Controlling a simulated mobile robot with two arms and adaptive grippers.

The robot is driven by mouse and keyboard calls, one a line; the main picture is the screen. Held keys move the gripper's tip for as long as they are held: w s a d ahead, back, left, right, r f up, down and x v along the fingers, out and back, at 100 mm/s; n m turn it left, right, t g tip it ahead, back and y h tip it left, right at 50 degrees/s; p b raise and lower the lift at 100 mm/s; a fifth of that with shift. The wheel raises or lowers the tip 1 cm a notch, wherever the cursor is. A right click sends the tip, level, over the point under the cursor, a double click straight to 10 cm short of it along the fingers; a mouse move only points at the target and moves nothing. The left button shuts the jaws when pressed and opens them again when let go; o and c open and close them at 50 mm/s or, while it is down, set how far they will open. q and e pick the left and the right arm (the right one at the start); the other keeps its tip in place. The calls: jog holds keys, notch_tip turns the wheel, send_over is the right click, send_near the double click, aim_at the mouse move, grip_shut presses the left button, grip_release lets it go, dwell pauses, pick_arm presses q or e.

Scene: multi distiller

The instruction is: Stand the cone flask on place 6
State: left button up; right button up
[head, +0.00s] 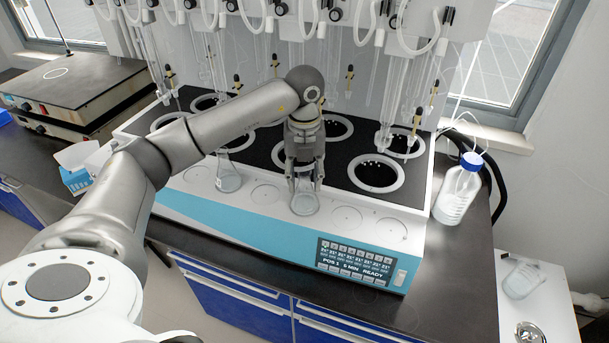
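A clear cone flask (304,204) stands upright on a front-row place of the white and blue distiller (240,212). My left gripper (304,184) points down over this flask, with its fingers apart on either side of its upper part. I see no clear contact between fingers and glass. A second cone flask (229,181) stands further left in the same row. The round places to the right of the gripper, including the rightmost one (391,229), are empty. Place numbers are not readable. My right gripper is not in view.
A blue-capped bottle (458,193) stands right of the distiller. Glass tubes and hoses hang over the black top. A hotplate (75,85) is at the left. Another glass vessel (522,280) is on the white side table (548,320).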

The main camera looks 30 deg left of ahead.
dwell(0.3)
pick_arm(q)
jog(key=shift+w+r, duration=0.1)
jog(key=shift+r, duration=0.55)
jog(key=shift+r+b, duration=0.6)
jog(key=shift+r, duration=4.9)
